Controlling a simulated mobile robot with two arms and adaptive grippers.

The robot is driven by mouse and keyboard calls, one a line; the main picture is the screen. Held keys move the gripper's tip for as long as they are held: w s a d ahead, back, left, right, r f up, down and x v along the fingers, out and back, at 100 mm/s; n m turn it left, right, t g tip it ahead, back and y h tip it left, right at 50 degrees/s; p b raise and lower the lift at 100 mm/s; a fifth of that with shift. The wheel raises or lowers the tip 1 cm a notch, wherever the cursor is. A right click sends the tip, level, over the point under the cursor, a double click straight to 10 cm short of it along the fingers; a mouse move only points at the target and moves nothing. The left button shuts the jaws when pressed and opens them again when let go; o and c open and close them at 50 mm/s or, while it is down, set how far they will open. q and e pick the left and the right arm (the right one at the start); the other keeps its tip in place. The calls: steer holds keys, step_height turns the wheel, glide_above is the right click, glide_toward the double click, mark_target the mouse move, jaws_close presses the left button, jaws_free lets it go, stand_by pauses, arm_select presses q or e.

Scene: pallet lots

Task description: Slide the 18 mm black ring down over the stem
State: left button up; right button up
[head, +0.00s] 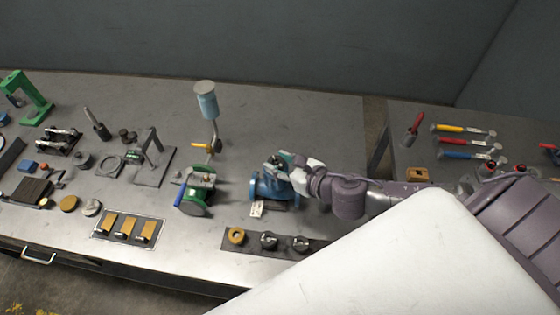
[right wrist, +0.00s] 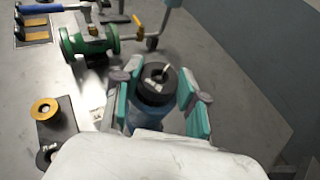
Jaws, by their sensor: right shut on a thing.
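The blue valve body (head: 266,188) stands on the bench in the head view, with its top at my right gripper (head: 284,164). In the right wrist view, my right gripper (right wrist: 158,98) has its teal finger pads on either side of a black ring (right wrist: 150,95) and is shut on it. The ring is over the top of the blue valve (right wrist: 143,120). A thin light tip, apparently the stem (right wrist: 164,71), shows within the ring's opening. How far down the ring sits is hard to tell. My left gripper is not in view.
A dark tray (head: 331,247) at the front edge holds a yellow ring (head: 236,236) and black parts (head: 268,240). A green flanged valve (head: 193,200) stands left of the blue one. A white tag (head: 257,208) lies in front. Bench behind the blue valve is clear.

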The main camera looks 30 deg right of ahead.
steer(key=shift+f, duration=0.25)
steer(key=o, duration=1.5)
steer(key=shift+r, duration=0.1)
